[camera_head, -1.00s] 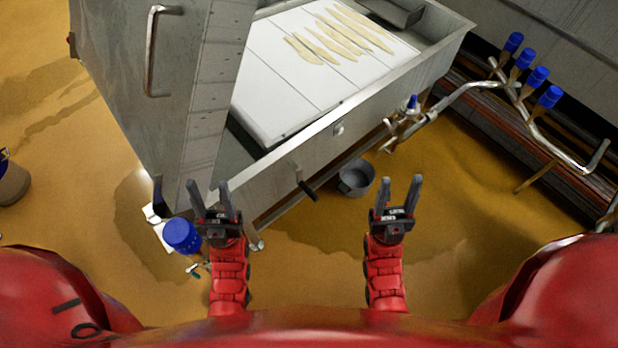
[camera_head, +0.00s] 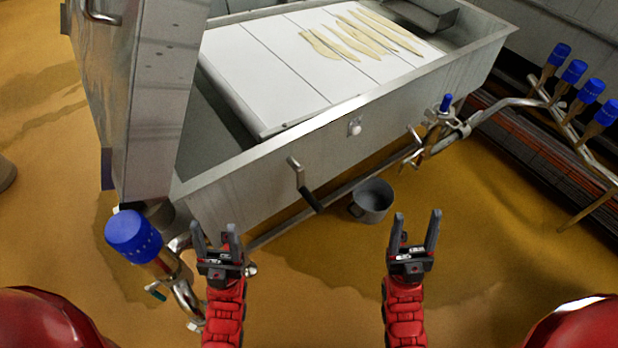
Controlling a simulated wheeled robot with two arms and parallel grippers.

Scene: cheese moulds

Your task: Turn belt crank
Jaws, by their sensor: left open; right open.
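The belt crank (camera_head: 301,180) is a bent metal arm with a dark handle on the front wall of the steel trough. Its handle points down and to the right. The white belt (camera_head: 285,75) lies inside the trough with several pale strips on it. My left gripper (camera_head: 216,236) is open and empty, below and left of the crank, apart from it. My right gripper (camera_head: 414,230) is open and empty, to the right of and below the crank, over the floor.
A grey pot (camera_head: 371,203) stands on the floor below the trough (camera_head: 350,128). A blue-capped valve (camera_head: 134,236) with piping is left of my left gripper. Several blue-capped fittings (camera_head: 592,88) line a pipe at the right. The wet floor in front is open.

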